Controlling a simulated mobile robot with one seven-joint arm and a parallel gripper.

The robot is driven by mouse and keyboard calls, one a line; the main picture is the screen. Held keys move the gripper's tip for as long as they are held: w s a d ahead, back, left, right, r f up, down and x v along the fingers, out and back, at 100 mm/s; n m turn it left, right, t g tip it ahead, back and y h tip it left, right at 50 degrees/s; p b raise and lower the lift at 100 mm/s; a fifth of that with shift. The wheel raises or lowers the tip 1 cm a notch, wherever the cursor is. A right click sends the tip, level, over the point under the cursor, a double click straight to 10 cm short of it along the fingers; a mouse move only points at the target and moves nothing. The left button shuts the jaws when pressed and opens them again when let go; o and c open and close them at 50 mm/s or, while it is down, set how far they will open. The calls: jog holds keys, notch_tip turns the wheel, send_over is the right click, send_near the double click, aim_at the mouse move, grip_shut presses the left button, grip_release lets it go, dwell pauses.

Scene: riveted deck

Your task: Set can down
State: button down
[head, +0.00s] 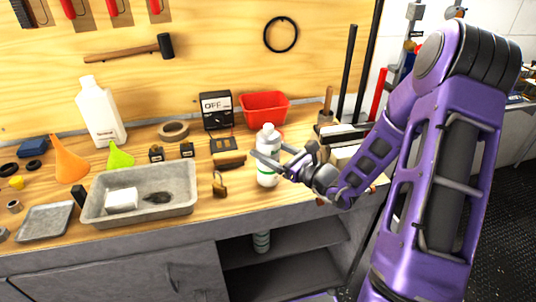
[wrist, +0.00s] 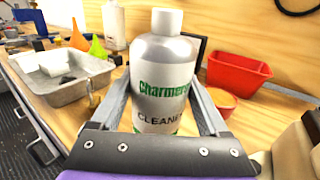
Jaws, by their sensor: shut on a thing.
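The can (head: 268,142) is a white and grey bottle-shaped container with a white cap and green lettering. In the wrist view the can (wrist: 165,85) stands upright between my two fingers, its label reading "Charmers" and "CLEANE". My gripper (head: 267,161) is shut on its body, reaching in from the right. The can is over the wooden workbench (head: 240,198) near its front edge. Whether its base touches the wood I cannot tell. The lowest part is hidden by my gripper in the wrist view.
A grey metal tray (head: 185,208) and a padlock (head: 219,186) are left of the can. A red bin (head: 265,106) and a meter (head: 217,108) stand behind it. Bare wood shows in front of the padlock. A shelf is below the bench.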

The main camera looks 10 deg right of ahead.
jog(key=shift+f, duration=0.5)
jog(key=shift+f, duration=0.2)
grip_release()
jog(key=shift+r, duration=0.1)
jog(key=shift+d+r, duration=0.1)
jog(key=shift+r, duration=0.05)
jog(key=v, duration=1.2)
